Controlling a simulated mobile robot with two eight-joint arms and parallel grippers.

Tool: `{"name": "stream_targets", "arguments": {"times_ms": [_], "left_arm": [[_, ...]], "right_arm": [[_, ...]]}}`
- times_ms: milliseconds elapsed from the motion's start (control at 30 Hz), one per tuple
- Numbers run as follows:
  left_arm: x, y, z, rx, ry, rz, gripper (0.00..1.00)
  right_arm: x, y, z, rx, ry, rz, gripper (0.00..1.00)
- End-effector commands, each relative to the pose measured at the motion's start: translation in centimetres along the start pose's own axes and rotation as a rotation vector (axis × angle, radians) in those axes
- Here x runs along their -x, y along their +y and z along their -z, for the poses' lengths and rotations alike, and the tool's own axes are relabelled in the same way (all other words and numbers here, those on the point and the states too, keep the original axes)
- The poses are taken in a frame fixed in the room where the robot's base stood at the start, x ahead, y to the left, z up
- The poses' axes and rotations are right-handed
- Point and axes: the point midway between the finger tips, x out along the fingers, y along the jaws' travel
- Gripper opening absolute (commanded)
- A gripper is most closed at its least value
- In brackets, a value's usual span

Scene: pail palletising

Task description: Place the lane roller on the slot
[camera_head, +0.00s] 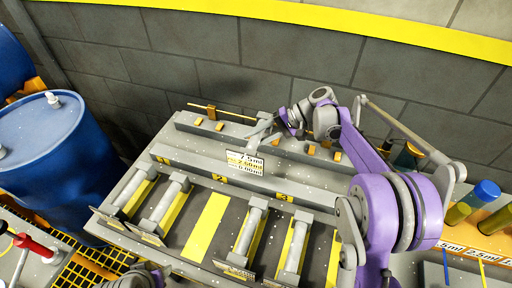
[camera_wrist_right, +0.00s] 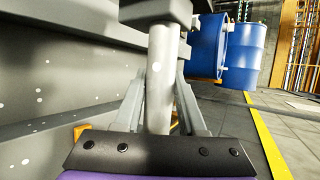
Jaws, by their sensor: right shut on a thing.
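My right gripper (camera_head: 262,130) is above the back part of the grey rack. In the right wrist view its two fingers (camera_wrist_right: 160,112) are shut on a light grey cylinder, the lane roller (camera_wrist_right: 160,75), with a dark block at its upper end. A lane with a bare yellow strip (camera_head: 207,225) shows no roller.
Small orange blocks (camera_head: 220,126) sit on the back rail. A blue barrel (camera_head: 55,150) stands left. Coloured cylinders (camera_head: 485,190) stand on an orange holder at right. A grey wall is behind.

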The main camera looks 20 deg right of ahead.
Motion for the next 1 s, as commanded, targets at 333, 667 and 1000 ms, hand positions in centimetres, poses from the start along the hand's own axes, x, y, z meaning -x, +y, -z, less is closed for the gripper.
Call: {"name": "stream_targets", "arguments": {"times_ms": [333, 667, 1000], "left_arm": [[-0.2, 0.0, -0.1, 0.000, -0.001, 0.000, 0.50], [-0.3, 0.0, -0.2, 0.000, -0.001, 0.000, 0.50], [-0.4, 0.0, -0.2, 0.000, -0.002, 0.000, 0.50]], "right_arm": [[-1.9, 3.0, 0.8, 0.000, -0.001, 0.001, 0.00], [-2.2, 3.4, 0.9, 0.000, 0.000, 0.001, 0.00], [-2.3, 3.7, 0.9, 0.000, 0.000, 0.000, 0.69]]}}
